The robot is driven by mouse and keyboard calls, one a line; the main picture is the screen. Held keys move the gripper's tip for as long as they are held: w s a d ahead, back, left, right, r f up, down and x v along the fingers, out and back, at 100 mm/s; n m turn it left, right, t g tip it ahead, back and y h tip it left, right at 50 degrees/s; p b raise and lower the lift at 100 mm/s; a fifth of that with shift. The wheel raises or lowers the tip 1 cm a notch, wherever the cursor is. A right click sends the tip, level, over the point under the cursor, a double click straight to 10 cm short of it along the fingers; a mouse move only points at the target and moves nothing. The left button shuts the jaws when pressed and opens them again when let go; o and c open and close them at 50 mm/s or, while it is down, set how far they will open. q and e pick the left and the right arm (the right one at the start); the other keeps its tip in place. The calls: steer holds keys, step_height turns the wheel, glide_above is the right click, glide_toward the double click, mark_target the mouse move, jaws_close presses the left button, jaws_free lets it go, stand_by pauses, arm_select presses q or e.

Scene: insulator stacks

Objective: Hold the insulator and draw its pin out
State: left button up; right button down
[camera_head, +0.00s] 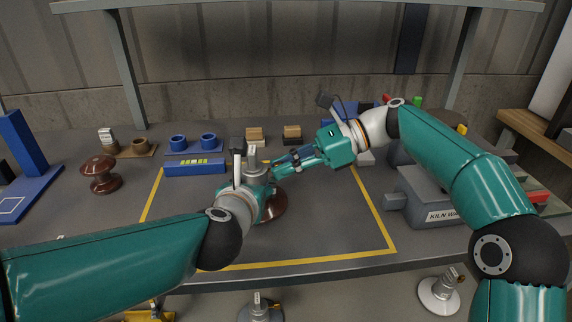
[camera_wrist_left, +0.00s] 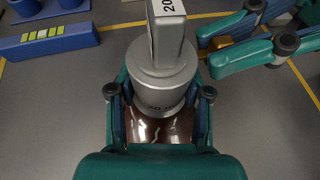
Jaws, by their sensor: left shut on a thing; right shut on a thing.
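The insulator, a brown glossy disc (camera_head: 274,206) with a grey metal cap (camera_head: 254,165), stands upright inside the yellow outline. In the left wrist view its cap (camera_wrist_left: 163,82) fills the middle, with the brown body (camera_wrist_left: 158,131) below. My left gripper (camera_head: 262,190) is shut on the insulator, one finger on each side of the cap's lower part. My right gripper (camera_head: 273,168) comes from the right and is shut on a small brass-coloured pin (camera_wrist_left: 236,50) beside the cap. I cannot tell whether the pin's end is still in the cap.
Another brown insulator (camera_head: 99,172) stands at the left. A blue block (camera_head: 195,168), blue cups (camera_head: 178,142) and wooden blocks (camera_head: 254,134) line the back. A grey machine (camera_head: 430,195) stands at the right. The mat inside the yellow outline (camera_head: 330,259) is mostly free.

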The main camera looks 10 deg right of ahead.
arm_select(q)
steer(key=shift+r, duration=0.1)
arm_select(e)
steer(key=shift+d, duration=1.15)
steer(key=c, duration=1.2)
jaws_free()
steer(key=shift+a, duration=0.1)
steer(key=v, duration=0.7)
steer(key=shift+d, duration=0.3)
arm_select(q)
steer(key=o, duration=1.4)
steer(key=shift+c, duration=0.2)
